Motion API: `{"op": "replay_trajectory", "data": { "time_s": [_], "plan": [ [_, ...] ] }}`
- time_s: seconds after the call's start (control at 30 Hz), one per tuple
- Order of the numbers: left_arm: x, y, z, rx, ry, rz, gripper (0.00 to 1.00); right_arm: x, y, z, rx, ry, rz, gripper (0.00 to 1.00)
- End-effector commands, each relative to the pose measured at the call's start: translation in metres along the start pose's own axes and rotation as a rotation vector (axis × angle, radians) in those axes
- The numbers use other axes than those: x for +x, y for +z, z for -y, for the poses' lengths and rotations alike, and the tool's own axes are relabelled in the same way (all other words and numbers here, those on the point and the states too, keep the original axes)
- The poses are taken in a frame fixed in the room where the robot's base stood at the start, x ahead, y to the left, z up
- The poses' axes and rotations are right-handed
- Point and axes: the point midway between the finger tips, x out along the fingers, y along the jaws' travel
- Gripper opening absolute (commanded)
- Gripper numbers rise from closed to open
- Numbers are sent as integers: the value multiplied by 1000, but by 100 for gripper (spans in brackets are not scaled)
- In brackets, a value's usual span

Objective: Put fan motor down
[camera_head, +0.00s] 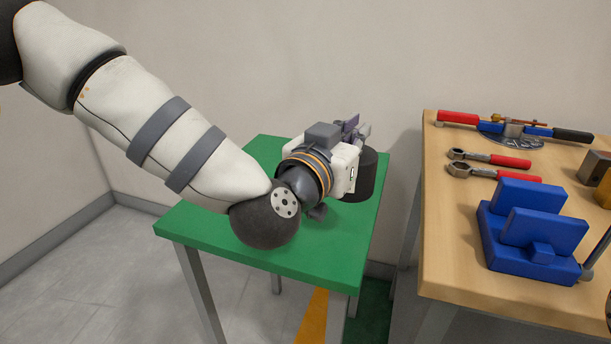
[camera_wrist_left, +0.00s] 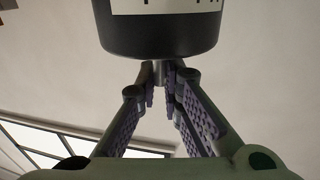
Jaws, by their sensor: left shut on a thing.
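The fan motor (camera_head: 367,178) is a dark, upright cylinder at the far right part of the green table (camera_head: 235,240). I cannot tell whether its base touches the table top. In the left wrist view the motor (camera_wrist_left: 160,38) shows a pale label band and a thin shaft. My left gripper (camera_head: 354,130) is behind its white wrist, with purple-grey fingers above the motor. In the left wrist view the gripper (camera_wrist_left: 162,78) is shut on the shaft. My wrist hides part of the motor. My right gripper is not in view.
A wooden bench (camera_head: 450,235) stands to the right, across a gap. It holds wrenches (camera_head: 495,168), a red-and-blue handled tool (camera_head: 510,128) and a blue block fixture (camera_head: 530,230). A wall is close behind the green table.

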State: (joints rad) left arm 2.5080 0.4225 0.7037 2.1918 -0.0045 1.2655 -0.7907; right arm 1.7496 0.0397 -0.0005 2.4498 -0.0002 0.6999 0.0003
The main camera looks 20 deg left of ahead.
Motion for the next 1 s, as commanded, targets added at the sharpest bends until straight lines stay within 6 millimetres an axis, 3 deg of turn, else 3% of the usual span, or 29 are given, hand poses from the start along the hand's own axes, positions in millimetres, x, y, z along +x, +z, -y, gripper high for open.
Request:
{"op": "replay_trajectory", "data": {
  "time_s": [0.2, 0.3, 0.4, 0.63, 0.8, 1.0],
  "plan": [
    [20, 32, 59, -4, -10, 2, 0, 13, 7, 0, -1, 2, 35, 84],
    [26, 58, 74, -3, -6, 6, 0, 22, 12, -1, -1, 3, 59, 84],
    [30, 72, 85, -1, -4, 3, 0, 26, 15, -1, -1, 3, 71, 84],
    [35, 86, 98, -1, -3, -2, 0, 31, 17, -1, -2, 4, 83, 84],
    [35, 118, 98, -2, -1, 2, 0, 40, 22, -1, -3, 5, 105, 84],
    [35, 115, 98, 1, -1, -6, 0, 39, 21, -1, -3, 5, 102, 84]
  ]
}}
